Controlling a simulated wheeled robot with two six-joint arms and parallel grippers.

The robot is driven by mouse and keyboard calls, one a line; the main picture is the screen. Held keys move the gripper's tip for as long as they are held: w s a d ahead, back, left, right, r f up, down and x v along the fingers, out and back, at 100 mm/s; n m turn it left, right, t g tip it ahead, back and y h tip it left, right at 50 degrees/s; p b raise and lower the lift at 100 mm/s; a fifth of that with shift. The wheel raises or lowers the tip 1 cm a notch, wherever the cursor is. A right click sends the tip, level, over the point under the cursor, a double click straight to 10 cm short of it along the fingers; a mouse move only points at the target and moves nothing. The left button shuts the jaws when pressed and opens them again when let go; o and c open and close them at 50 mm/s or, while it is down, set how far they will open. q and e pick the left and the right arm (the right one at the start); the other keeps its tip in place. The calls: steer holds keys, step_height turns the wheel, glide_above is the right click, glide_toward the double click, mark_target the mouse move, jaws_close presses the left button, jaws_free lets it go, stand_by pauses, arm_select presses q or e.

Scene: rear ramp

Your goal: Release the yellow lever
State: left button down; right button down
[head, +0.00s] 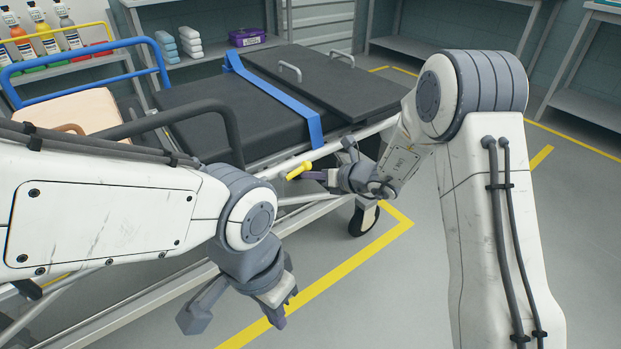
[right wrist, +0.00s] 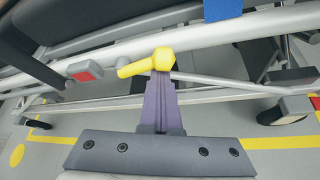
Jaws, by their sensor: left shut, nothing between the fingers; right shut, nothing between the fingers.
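The yellow lever (head: 298,171) is on the side rail of the gurney (head: 213,117), below the black mattress. In the right wrist view the yellow lever (right wrist: 132,69) has a round knob at its right end and its arm points left and slightly down. My right gripper (head: 318,175) is shut, its purple-grey fingers (right wrist: 160,98) together with nothing between them. Its fingertips are right at the knob; I cannot tell whether they touch. My left gripper (head: 278,312) is shut and empty, hanging low in front of the gurney, away from the lever.
A blue strap (head: 270,93) crosses the mattress, and a dark board with two handles (head: 319,77) lies on it. A red part (right wrist: 86,75) sits left of the lever. Shelves with bottles (head: 42,32) stand behind. Floor at right is clear.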

steer(key=shift+w+r, duration=0.2)
steer(key=shift+r, duration=0.1)
step_height(320, 180, down, 5)
steer(key=s+a+b, duration=0.1)
steer(key=s+b, duration=0.1)
steer(key=b, duration=0.3)
steer(key=p+v, duration=0.4)
steer(key=v, duration=0.6)
steer(key=shift+r, duration=0.4)
